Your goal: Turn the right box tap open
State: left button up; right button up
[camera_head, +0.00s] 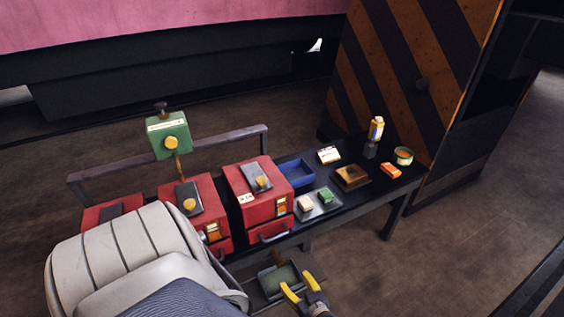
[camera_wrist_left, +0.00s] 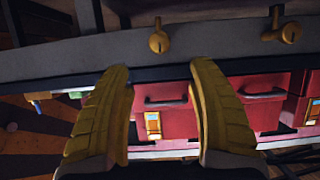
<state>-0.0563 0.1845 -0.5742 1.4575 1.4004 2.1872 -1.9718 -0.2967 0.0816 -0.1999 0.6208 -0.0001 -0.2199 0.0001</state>
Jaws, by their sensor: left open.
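The right red box (camera_head: 251,211) stands on the dark bench, with a brass knob (camera_head: 261,182) on its dark top plate. The left wrist view looks upside down and shows that box's front (camera_wrist_left: 190,119). There, a brass tap (camera_wrist_left: 158,40) sits on a grey band beyond the bench edge, its stem upright in the picture. A second brass tap (camera_wrist_left: 290,33) is to its right. My left gripper (camera_head: 296,283) is open and empty in front of the bench, apart from the box. My left arm hides part of the boxes. My right gripper is not in view.
A blue tray (camera_head: 297,173), an orange block (camera_head: 391,171) and a tin (camera_head: 403,155) are on the bench's right part. The floor at right is free.

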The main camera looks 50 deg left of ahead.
aim_at(282, 265)
pick_arm(q)
jog(key=x, duration=1.2)
jog(key=shift+w+a, duration=0.1)
jog(key=shift+a, duration=0.2)
jog(key=shift+c, duration=0.5)
grip_shut()
